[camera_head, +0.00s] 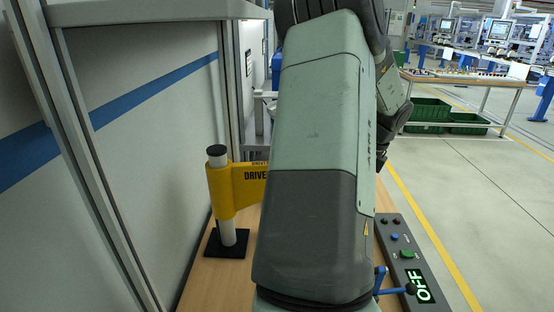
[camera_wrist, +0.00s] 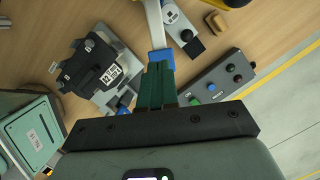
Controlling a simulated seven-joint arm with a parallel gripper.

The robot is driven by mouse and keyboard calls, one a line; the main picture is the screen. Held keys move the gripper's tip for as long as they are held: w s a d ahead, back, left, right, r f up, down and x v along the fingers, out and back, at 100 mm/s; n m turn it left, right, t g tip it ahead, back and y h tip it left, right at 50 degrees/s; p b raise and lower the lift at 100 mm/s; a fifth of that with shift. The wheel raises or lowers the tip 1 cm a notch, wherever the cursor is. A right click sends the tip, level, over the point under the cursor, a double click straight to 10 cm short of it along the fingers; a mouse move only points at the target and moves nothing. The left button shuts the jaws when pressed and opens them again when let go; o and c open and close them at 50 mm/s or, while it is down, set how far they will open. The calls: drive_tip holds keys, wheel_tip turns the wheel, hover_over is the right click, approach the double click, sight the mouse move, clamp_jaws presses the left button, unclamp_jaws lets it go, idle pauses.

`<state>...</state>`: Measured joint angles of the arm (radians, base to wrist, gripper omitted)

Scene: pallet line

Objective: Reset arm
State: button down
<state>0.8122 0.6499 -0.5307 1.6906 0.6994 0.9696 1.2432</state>
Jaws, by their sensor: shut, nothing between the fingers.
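My gripper (camera_wrist: 157,72) shows in the wrist view as two dark green fingers lying together, shut and empty. They point toward the top of the picture, over the wooden tabletop. A blue piece (camera_wrist: 161,58) at the foot of a white bar shows right by the fingertips; I cannot tell whether they touch. In the head view my grey-green arm (camera_head: 315,120) rises upright through the middle and hides the gripper and much of the table.
A control box (camera_head: 405,262) with buttons and a lit "OFF" display stands right of my arm; it also shows in the wrist view (camera_wrist: 220,76). A yellow unit marked "DRIVE" (camera_head: 236,190) stands left. A grey-black device (camera_wrist: 103,70) lies left of the fingers. A wall and frame close the left.

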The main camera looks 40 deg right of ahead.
drive_tip(key=shift+r, duration=0.1)
idle(0.4)
drive_tip(key=s+a+r+n+t+h, duration=0.1)
drive_tip(key=s+a+r+n, duration=0.2)
drive_tip(key=a+r+n, duration=0.55)
drive_tip(key=s+a+r+n, duration=0.2)
drive_tip(key=a+r+n, duration=0.5)
drive_tip(key=r+n, duration=0.25)
drive_tip(key=s+a+f+n+t+y, duration=0.15)
drive_tip(key=s+a+n, duration=0.25)
drive_tip(key=a+n, duration=0.45)
drive_tip(key=w+a+r+n, duration=0.1)
drive_tip(key=w+a+n, duration=0.1)
drive_tip(key=a, duration=0.9)
drive_tip(key=w+a+r+n+h, duration=0.1)
drive_tip(key=w+a+n, duration=0.2)
drive_tip(key=a, duration=0.8)
drive_tip(key=shift+r+n, duration=0.25)
drive_tip(key=shift+n, duration=0.9)
drive_tip(key=shift+w, duration=0.15)
